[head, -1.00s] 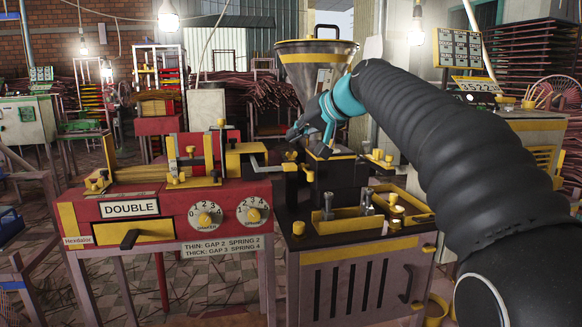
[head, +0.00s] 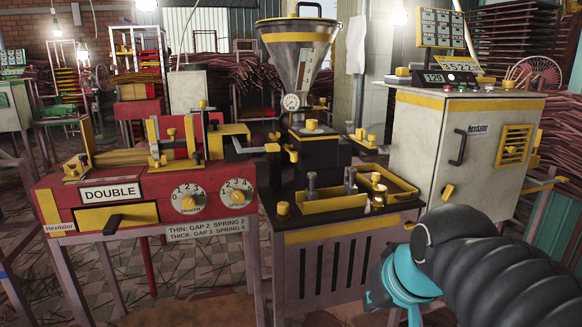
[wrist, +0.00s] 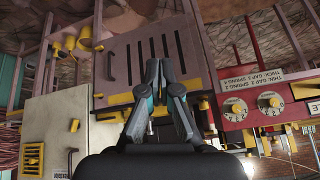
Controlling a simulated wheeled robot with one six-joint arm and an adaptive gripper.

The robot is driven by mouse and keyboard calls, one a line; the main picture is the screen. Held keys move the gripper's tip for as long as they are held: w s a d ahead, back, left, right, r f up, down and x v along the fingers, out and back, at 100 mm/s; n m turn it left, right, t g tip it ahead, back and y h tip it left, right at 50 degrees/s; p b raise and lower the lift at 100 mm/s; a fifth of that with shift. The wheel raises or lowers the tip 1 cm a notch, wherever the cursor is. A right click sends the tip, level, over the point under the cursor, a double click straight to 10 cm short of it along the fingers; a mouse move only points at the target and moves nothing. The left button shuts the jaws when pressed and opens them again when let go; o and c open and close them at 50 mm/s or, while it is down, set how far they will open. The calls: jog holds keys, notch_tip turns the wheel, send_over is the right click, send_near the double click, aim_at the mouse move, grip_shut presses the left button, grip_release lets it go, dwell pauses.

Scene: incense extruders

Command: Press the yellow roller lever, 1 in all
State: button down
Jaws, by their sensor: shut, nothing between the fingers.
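Small yellow fittings, one of them a lever-like piece with a yellow end (head: 272,147), sit between the red DOUBLE machine (head: 150,190) and the black extruder (head: 315,155) under the metal hopper (head: 298,60). I cannot tell for certain which one is the roller lever. My gripper (wrist: 158,66) is shut and empty in the wrist view, whose picture is upside down.
A yellow-edged tray (head: 345,203) with metal pieces sits on the extruder's stand (head: 335,270). A pale cabinet (head: 430,140) with a display on top stands at the right. The red machine has two dials (head: 188,198). Some floor shows between the machines' legs.

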jog(key=s+d+f+h, duration=0.1)
jog(key=s+d+f, duration=0.1)
jog(key=s+f, duration=0.4)
jog(key=shift+s+d+f+g, duration=0.3)
jog(key=shift+s+d+f, duration=0.05)
jog(key=shift+f, duration=0.3)
jog(key=w+a+r+n+p, duration=0.1)
jog(key=w+a+r, duration=0.5)
jog(key=w, duration=0.4)
jog(key=w+a+r+n+t+y, duration=0.1)
jog(key=w+a+r, duration=0.3)
jog(key=w+r, duration=0.5)
jog(key=w+a+r+n+p, duration=0.1)
jog(key=w+a+r, duration=0.55)
jog(key=w, duration=0.45)
jog(key=w+a+r+t+y, duration=0.1)
jog(key=w+r, duration=0.2)
jog(key=r, duration=1.2)
jog(key=shift+a+t, duration=0.15)
jog(key=shift+t, duration=0.25)
